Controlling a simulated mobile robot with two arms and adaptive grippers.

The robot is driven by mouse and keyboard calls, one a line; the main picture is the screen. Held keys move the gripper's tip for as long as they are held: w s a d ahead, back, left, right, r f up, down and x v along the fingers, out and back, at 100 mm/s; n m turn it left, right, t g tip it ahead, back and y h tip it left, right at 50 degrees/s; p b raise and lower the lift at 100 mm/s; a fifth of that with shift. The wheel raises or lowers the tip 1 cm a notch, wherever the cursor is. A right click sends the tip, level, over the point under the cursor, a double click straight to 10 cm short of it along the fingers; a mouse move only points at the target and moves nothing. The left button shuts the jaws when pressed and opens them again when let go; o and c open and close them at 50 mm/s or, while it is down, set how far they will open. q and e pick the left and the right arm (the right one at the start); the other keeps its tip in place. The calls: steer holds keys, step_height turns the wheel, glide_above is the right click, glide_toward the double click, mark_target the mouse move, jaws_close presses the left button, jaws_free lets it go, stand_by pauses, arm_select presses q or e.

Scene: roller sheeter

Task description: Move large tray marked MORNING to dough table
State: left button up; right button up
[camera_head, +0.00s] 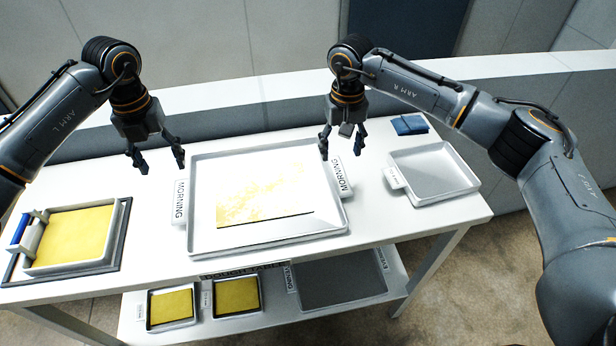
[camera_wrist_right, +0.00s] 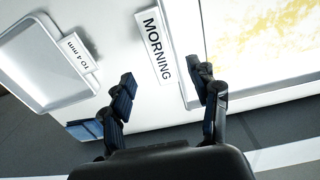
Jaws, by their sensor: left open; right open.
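The large white tray marked MORNING (camera_head: 335,217) lies flat on the white table (camera_head: 400,222), with a pale yellow sheet (camera_head: 262,195) inside it. It carries a MORNING label on its left side (camera_head: 179,203) and another on its right side (camera_head: 341,174). My left gripper (camera_head: 161,168) is open and empty above the table, just beyond the tray's far left corner. My right gripper (camera_head: 341,150) is open and empty near the tray's far right side. In the right wrist view my right gripper (camera_wrist_right: 167,90) has its fingers apart, with the MORNING label (camera_wrist_right: 155,45) between and beyond them.
A smaller empty tray (camera_head: 432,170) and a blue item (camera_head: 409,125) are on the right. A framed tray with yellow dough (camera_head: 72,236) stands at left. The lower shelf holds two small yellow-filled trays (camera_head: 172,306) (camera_head: 237,296) and a larger grey-bottomed tray (camera_head: 340,282).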

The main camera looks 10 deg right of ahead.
steer(key=shift+r, duration=2.15)
